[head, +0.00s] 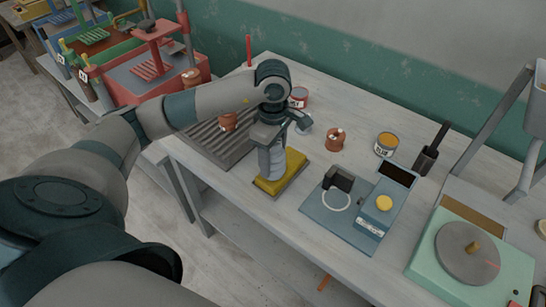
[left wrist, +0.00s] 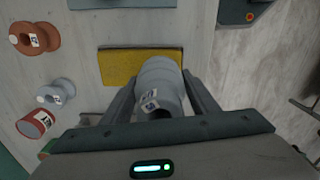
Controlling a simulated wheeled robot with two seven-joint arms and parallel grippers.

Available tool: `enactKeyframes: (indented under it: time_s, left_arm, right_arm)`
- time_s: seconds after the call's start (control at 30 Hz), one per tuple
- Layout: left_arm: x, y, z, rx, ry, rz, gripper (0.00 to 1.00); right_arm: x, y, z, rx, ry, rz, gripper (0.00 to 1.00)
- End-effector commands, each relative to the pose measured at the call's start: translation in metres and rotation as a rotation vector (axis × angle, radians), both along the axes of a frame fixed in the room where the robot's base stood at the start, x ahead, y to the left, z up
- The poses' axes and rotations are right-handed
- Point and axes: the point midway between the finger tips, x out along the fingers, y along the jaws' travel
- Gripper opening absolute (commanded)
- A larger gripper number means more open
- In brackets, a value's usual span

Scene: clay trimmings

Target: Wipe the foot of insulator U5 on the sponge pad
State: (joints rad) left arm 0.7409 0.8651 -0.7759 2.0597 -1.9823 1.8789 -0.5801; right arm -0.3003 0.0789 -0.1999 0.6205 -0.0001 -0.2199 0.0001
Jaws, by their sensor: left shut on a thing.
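My left gripper (head: 270,138) is shut on a pale grey insulator (head: 271,162), which hangs below the fingers. In the left wrist view the insulator (left wrist: 160,85) sits between the two fingers (left wrist: 160,100) and carries a small white label too blurred to read surely. The yellow sponge pad (head: 292,178) lies on the bench right under the insulator; it also shows in the left wrist view (left wrist: 118,68). The insulator's lower end overlaps the pad in both views. I cannot tell whether its foot touches the pad. My right gripper is not in view.
Another grey insulator (left wrist: 55,94), a brown insulator (head: 335,139) and a red can (head: 299,97) stand close by. A ribbed rack (head: 210,140) with a brown insulator (head: 228,121) lies left. A blue device (head: 365,205) and an ochre-topped can (head: 386,143) stand right.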

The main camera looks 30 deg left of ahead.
Motion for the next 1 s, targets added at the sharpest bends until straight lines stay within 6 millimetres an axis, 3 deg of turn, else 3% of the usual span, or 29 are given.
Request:
enactKeyframes:
  time_s: [1.0]
  left_arm:
    - [0.0005, 0.0001, -0.0074, 0.000, -0.002, 0.000, 0.07]
  right_arm:
    - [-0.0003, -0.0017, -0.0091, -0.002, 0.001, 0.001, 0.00]
